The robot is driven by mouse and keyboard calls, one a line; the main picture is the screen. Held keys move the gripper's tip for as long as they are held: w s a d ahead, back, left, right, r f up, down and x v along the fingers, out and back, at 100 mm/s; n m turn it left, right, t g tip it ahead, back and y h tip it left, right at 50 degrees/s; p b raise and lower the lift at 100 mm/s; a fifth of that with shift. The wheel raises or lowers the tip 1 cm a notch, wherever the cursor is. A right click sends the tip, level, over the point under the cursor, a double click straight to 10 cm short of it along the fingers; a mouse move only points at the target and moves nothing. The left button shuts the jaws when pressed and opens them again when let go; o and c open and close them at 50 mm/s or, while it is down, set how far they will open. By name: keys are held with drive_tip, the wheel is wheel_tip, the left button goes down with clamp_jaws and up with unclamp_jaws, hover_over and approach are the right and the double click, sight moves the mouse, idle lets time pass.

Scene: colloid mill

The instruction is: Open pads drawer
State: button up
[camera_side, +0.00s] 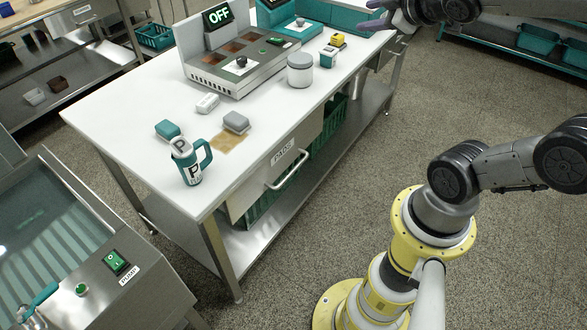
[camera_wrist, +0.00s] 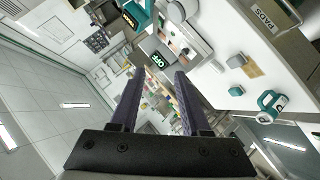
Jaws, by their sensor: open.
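The pads drawer (camera_side: 245,196) is under the front edge of the white table, with a "PADS" label and a pale bar handle (camera_side: 290,172). Its front looks flush with the table frame, so it appears shut. In the wrist view the drawer's label (camera_wrist: 264,19) and part of its handle (camera_wrist: 291,11) show at the upper right. My gripper (camera_side: 374,18) is at the top of the side view, beyond the table's far right end, well away from the handle. In the wrist view my gripper (camera_wrist: 160,72) has its two purple fingers apart with nothing between them.
A pump unit (camera_side: 110,280) stands at lower left. Floor before the drawer is clear.

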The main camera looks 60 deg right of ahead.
sight(294, 169)
drive_tip(key=w+a+f+n+t+y, duration=0.2)
drive_tip(key=f+n, duration=0.5)
drive_tip(key=f, duration=1.8)
drive_tip(key=a+f+n+t+y, duration=0.2)
drive_tip(key=f+n+t+y, duration=0.3)
drive_tip(key=f, duration=1.9)
drive_tip(key=w+f, duration=0.1)
drive_tip(key=w, duration=0.3)
drive_tip(key=w+f+n+g, duration=0.1)
drive_tip(key=w, duration=0.4)
drive_tip(key=w+f+g, duration=0.1)
drive_tip(key=w, duration=0.4)
drive_tip(key=shift+d+f+h, duration=0.1)
drive_tip(key=shift+d+h, duration=0.1)
drive_tip(key=shift+h, duration=0.2)
drive_tip(key=shift+c, duration=0.2)
drive_tip(key=shift+s, duration=0.1)
clamp_jaws()
